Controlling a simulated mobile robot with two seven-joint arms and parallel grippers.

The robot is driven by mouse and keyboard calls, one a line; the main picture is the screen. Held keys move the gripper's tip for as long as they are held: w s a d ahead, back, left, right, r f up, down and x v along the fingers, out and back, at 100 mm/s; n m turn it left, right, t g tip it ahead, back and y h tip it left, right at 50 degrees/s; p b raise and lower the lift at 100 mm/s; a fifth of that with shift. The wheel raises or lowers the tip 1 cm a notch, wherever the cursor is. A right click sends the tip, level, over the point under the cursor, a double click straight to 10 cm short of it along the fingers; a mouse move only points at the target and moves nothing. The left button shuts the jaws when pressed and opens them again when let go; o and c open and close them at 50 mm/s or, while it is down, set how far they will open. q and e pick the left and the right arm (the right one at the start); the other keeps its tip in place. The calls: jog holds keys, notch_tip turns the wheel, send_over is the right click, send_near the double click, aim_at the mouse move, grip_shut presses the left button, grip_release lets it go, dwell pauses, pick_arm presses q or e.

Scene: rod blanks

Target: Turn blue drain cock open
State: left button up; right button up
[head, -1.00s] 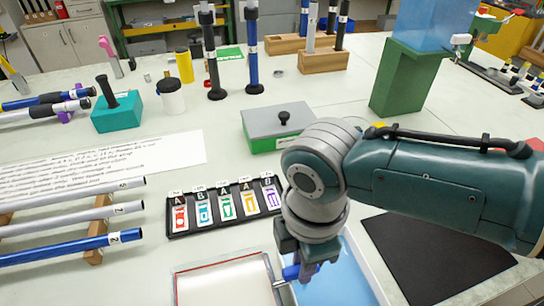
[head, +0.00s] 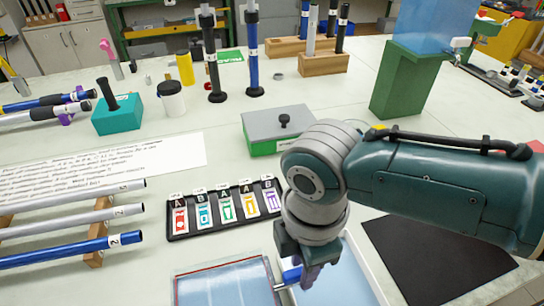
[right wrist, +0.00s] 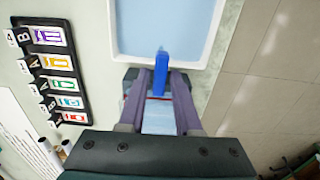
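The blue drain cock (head: 291,275) is on a short metal pipe at the right side of a shallow tray (head: 271,270) with a red line inside it. The tray looks light blue inside. My right gripper (head: 310,278) points down beside the cock in the head view. In the right wrist view, the blue cock handle (right wrist: 162,72) stands upright between the tips of my right gripper (right wrist: 162,85). The fingers stand apart, with tray visible between them; contact with the handle is not clear. My left gripper is not in view.
A second white-rimmed tray with blue inside (right wrist: 117,35) lies just beyond the cock. A black label rack (head: 226,228) is at the left. A dark mat (head: 430,255) lies under my right forearm. A grey-lidded green box (head: 275,142) stands behind.

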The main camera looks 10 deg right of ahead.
notch_tip(320, 180, up, 10)
jog(key=p, duration=0.2)
jog(key=shift+f, duration=0.1)
dwell(0.3)
